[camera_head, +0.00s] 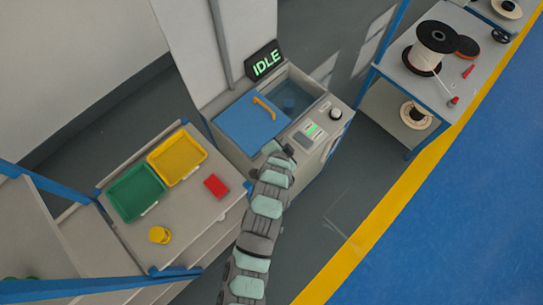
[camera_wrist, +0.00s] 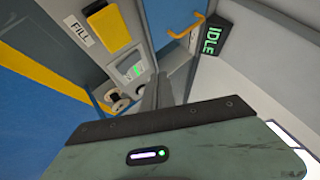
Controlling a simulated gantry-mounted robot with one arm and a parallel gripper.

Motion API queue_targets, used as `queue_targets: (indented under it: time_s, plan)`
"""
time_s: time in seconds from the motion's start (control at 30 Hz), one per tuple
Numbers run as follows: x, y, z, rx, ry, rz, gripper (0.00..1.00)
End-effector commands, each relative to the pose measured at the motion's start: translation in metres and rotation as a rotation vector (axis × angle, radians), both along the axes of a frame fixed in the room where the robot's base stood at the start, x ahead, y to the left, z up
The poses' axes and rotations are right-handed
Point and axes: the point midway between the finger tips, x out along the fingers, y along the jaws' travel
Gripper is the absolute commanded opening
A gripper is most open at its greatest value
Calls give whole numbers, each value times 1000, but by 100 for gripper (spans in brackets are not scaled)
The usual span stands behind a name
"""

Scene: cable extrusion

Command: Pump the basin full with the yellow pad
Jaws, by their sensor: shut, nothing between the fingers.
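The machine's basin (camera_head: 312,98) is partly open, with bluish liquid low inside. A blue lid (camera_head: 250,121) with an orange handle covers its left part; the lid also shows in the wrist view (camera_wrist: 163,14). The yellow pad (camera_wrist: 108,29) stands out beside a FILL label (camera_wrist: 75,29) in the wrist view. In the head view I cannot make out the pad. My gripper (camera_head: 285,151) is shut and empty, near the front edge of the machine top. In the wrist view its grey finger (camera_wrist: 164,92) appears below and right of the pad, apart from it.
A sign (camera_head: 265,61) reads IDLE behind the basin. A control panel (camera_head: 310,132) with a green display and a knob (camera_head: 336,113) lie right of my gripper. A side table holds green (camera_head: 136,191) and yellow (camera_head: 177,158) trays, a red block (camera_head: 215,185) and a yellow cup (camera_head: 159,235).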

Motion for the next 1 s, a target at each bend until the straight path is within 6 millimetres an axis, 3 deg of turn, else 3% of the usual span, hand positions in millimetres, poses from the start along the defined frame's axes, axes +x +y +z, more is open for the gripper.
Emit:
queue_targets:
  time_s: [0.67, 1.0]
  plan:
    - [-7, 2, -14, 30, 54, -13, 0]
    - [-7, 2, -51, 30, 54, -13, 0]
